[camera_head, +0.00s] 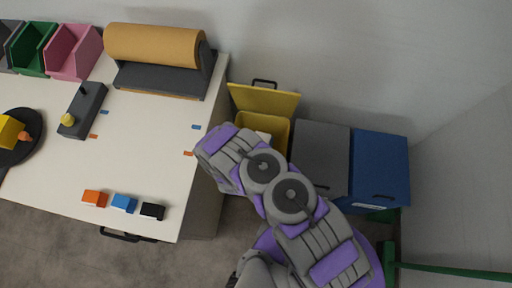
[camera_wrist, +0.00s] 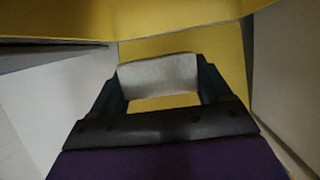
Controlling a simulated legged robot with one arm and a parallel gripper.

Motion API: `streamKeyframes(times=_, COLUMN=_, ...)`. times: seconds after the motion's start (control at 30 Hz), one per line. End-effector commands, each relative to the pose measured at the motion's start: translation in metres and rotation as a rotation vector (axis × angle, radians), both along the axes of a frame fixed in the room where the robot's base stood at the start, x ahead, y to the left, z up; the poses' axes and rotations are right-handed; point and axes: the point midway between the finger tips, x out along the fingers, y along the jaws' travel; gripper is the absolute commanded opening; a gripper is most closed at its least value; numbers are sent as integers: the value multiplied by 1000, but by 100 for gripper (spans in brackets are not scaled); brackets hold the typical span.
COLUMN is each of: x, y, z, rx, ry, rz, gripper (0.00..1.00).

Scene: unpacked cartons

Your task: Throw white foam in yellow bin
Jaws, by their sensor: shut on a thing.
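The white foam (camera_wrist: 157,74) is a pale block held between the two dark fingers of my gripper (camera_wrist: 158,84) in the wrist view. My gripper is shut on it, with a yellow surface beyond and below. The yellow bin (camera_head: 275,128) stands right of the table in the head view, its yellow lid (camera_head: 264,99) raised. My arm reaches over the front of the bin and hides part of it. My gripper is mostly hidden behind the arm there. The yellow bin also shows close around the foam in the wrist view (camera_wrist: 230,60).
A grey bin (camera_head: 318,150) and a blue bin (camera_head: 378,170), both closed, stand right of the yellow one. The white table (camera_head: 150,150) on the left carries a brown roll (camera_head: 155,45), tools and small coloured blocks. A wall is behind.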

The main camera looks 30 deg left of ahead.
Motion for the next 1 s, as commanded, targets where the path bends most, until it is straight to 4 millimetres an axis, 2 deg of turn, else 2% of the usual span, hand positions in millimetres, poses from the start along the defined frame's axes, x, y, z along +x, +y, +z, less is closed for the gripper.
streamKeyframes(times=0.23, x=0, y=-1, z=0, rx=2, ry=-1, rz=-1, gripper=50)
streamKeyframes(times=0.27, x=0, y=-1, z=0, rx=1, ry=-1, rz=0, gripper=79)
streamKeyframes(times=0.5, x=0, y=1, z=-1, rx=0, ry=0, rz=0, gripper=100)
streamKeyframes(times=0.8, x=-2, y=0, z=1, rx=0, ry=0, rz=0, gripper=100)
streamKeyframes(times=1.0, x=-14, y=-2, z=9, rx=0, ry=0, rz=2, gripper=100)
